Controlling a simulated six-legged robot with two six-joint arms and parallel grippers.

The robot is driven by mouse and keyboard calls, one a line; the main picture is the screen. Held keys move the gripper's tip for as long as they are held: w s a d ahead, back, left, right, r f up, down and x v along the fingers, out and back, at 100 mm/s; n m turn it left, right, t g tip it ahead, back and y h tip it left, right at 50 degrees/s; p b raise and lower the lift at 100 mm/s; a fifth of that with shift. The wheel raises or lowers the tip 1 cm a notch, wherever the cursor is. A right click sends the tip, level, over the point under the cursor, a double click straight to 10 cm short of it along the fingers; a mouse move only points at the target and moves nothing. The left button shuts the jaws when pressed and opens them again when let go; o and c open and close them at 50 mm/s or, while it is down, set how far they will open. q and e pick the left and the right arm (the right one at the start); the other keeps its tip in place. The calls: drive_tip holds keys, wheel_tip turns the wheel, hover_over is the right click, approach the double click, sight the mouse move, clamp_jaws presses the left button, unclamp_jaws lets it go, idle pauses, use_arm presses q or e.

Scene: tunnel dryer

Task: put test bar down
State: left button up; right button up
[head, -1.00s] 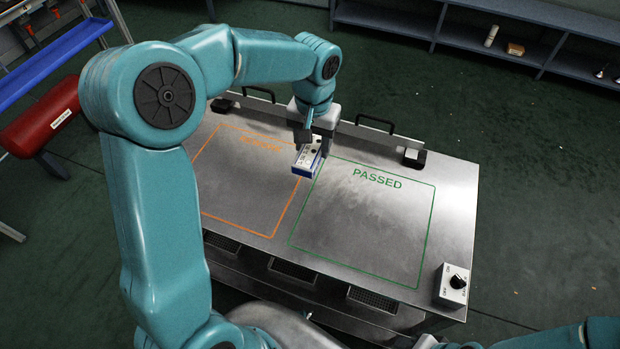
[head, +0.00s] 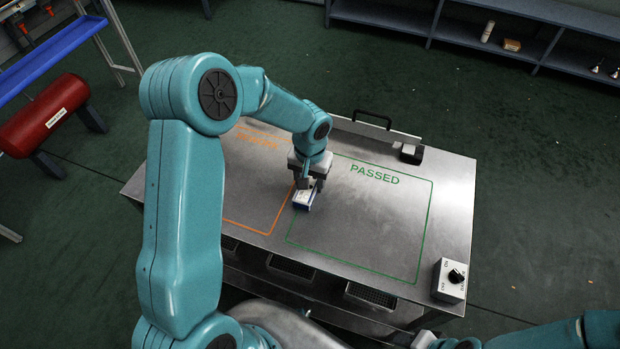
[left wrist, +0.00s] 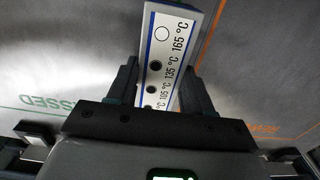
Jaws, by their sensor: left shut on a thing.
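The test bar (head: 304,198) is a small white bar with blue edges. In the left wrist view the test bar (left wrist: 174,38) shows a row of round spots marked 105, 135 and 165 °C; the 165 spot is white and the others are dark. My left gripper (head: 308,186) is shut on it, with a finger on each side. The bar is over the steel table top, between the orange outline and the green PASSED outline (head: 375,174). I cannot tell whether it touches the table.
The orange outline (head: 262,228) is partly hidden by my left arm. A control box with a black knob (head: 451,280) stands at the table's front right corner. A dark block (head: 411,153) and a handle (head: 372,119) are at the back. The PASSED area is empty.

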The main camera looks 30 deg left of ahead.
use_arm(q)
drive_tip(key=shift+f, duration=0.15)
drive_tip(key=o, duration=1.2)
drive_tip(key=shift+r, duration=0.45)
wheel_tip(320, 180, up, 12)
drive_tip(key=shift+f, duration=0.25)
